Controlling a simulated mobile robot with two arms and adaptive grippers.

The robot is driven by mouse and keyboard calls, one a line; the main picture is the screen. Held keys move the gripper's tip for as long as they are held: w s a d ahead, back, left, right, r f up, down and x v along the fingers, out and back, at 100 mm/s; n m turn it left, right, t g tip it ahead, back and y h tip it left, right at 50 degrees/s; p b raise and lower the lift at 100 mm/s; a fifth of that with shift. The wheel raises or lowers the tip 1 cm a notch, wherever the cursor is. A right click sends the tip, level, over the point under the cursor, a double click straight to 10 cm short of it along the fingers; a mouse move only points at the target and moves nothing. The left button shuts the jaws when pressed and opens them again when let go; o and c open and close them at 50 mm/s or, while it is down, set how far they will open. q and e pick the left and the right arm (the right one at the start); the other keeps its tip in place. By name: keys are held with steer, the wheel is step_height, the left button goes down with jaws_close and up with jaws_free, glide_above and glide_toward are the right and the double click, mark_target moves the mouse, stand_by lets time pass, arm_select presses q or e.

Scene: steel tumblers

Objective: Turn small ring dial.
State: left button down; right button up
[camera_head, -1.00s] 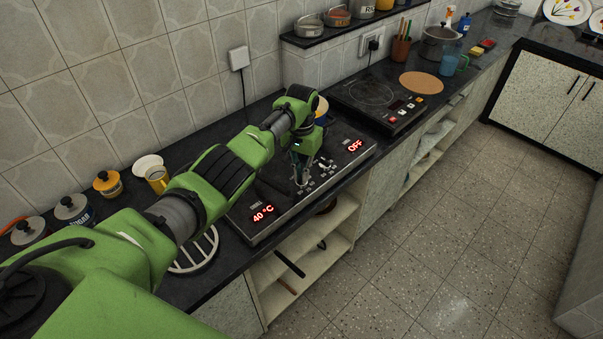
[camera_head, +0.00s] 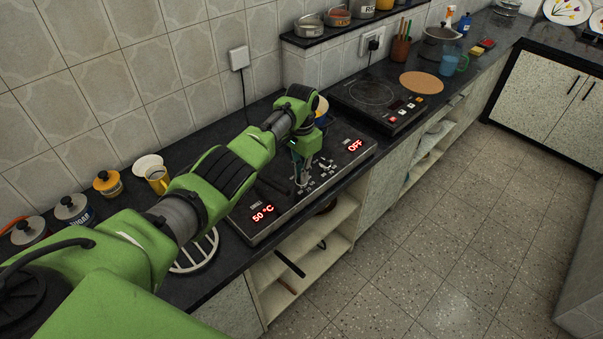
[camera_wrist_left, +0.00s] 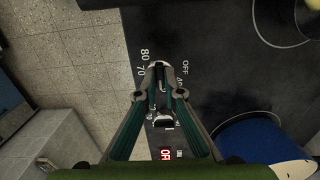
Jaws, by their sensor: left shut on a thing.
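The two-zone cooktop (camera_head: 338,143) is set along the dark counter. Its near display (camera_head: 263,213) reads 50 °C and its far display (camera_head: 354,146) reads OFF. My left gripper (camera_head: 302,184) reaches down to the control strip at the cooktop's front. In the left wrist view the gripper (camera_wrist_left: 156,78) has its fingertips closed around a small dial, mostly hidden, with marks 70, 80, OFF and 40 around it. A second dial (camera_wrist_left: 163,121) shows between the finger bases, and the OFF display (camera_wrist_left: 166,154) lies below it. My right gripper is not in view.
A blue pot (camera_wrist_left: 262,142) stands on the cooktop behind the gripper. Another hob (camera_head: 391,98) is further along the counter. A yellow mug (camera_head: 157,180), several jars and a round white rack (camera_head: 195,253) are near my arm. The floor in front is clear.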

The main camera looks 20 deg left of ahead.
arm_select(q)
steer(key=shift+r, duration=0.1)
steer(key=c, duration=2.2)
jaws_free()
steer(key=shift+o, duration=0.2)
step_height(320, 180, up, 12)
